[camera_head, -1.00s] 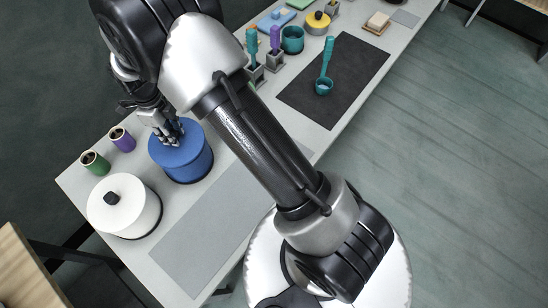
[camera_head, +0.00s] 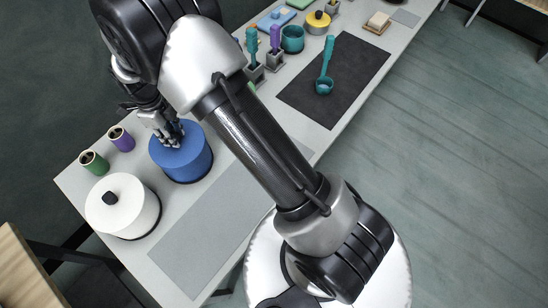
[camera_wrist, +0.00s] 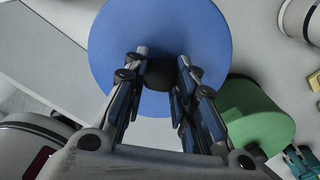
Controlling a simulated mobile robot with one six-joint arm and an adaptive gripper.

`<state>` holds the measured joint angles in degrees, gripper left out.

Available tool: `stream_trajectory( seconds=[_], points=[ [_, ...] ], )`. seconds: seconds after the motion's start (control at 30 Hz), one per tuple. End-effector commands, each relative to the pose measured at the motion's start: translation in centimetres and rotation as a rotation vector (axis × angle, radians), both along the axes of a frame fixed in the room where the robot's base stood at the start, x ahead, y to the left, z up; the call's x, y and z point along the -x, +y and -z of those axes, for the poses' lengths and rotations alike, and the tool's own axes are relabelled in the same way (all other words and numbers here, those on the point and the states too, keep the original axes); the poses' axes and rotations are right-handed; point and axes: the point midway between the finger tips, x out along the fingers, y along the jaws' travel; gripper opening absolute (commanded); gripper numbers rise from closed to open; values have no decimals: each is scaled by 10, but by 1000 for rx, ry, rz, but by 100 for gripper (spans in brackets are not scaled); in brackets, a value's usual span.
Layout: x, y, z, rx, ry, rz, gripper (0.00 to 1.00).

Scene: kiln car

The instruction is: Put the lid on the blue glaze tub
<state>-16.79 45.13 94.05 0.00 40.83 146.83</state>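The blue glaze tub (camera_head: 186,167) stands near the left end of the table. Its round blue lid (camera_wrist: 120,30) has a dark knob (camera_wrist: 161,74) at its centre. In the head view the lid appears to lie on the tub, level with its top; any small gap cannot be made out. My gripper (camera_head: 171,135) is over the lid, pointing down. In the wrist view its fingers (camera_wrist: 163,60) stand on either side of the knob and appear closed on it. The tub's wall is hidden under the lid in the wrist view.
A white lidded tub (camera_head: 122,212) stands close at the left. Green (camera_head: 94,163) and purple (camera_head: 121,139) cups are behind. A green tub (camera_wrist: 255,110) is beside the blue one. A grey mat (camera_head: 205,235) lies bare in front.

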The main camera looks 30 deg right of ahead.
Motion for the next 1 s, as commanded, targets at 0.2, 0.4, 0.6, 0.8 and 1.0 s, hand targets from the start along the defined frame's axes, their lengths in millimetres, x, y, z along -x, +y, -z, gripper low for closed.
stream_trajectory(
  seconds=[0.2,0.4,0.6,0.8,1.0],
  points=[
    [0,0,0,0,0,0,40],
    [0,0,0,0,0,0,48],
    [0,0,0,0,0,0,48],
    [0,0,0,0,0,0,48],
    [0,0,-1,0,0,0,48]
  ],
)
